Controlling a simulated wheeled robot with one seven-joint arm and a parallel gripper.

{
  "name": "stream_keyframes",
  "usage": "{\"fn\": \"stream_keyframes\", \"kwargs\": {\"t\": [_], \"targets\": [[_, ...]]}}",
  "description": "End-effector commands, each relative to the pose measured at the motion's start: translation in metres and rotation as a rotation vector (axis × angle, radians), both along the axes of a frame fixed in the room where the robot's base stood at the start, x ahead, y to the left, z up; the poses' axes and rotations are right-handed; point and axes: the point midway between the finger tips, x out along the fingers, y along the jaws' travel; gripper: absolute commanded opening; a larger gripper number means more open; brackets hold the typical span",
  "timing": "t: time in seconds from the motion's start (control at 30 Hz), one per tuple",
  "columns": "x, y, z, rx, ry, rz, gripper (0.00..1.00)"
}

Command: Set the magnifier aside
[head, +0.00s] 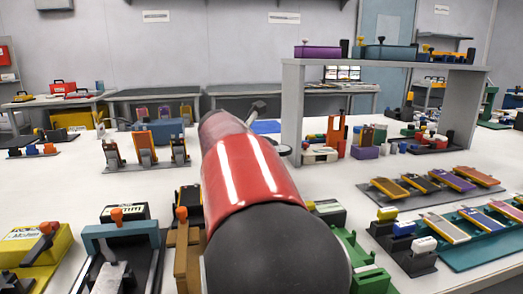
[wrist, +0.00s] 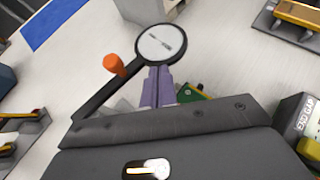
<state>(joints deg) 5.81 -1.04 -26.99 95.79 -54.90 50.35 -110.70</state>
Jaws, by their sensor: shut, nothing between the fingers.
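The magnifier (wrist: 162,44) has a round pale lens in a dark rim, with a dark handle running down and left in the wrist view. My gripper (wrist: 159,72) shows there as two purplish fingers close together, shut and empty. The fingertips sit just below the lens rim in the picture, right of the handle; I cannot tell whether they touch it. In the head view my red and black arm covers the middle of the table and hides most of this area.
An orange knob (wrist: 116,65) stands beside the handle. A blue mat (wrist: 58,20) lies on the white table at upper left. A grey shelf (head: 292,110) stands behind and right. Racks of coloured cells (head: 455,178) are at right, a yellow unit (head: 35,245) at left.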

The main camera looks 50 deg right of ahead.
Motion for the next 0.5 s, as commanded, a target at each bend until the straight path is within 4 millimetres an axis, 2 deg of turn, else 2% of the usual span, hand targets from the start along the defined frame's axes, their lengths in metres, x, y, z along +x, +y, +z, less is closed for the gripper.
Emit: {"fn": "stream_keyframes", "kwargs": {"t": [0.2, 0.5], "targets": [[0.003, -0.012, 0.000, 0.000, 0.000, -0.004, 0.00], [0.006, -0.017, 0.000, 0.000, -0.001, -0.005, 0.00]]}}
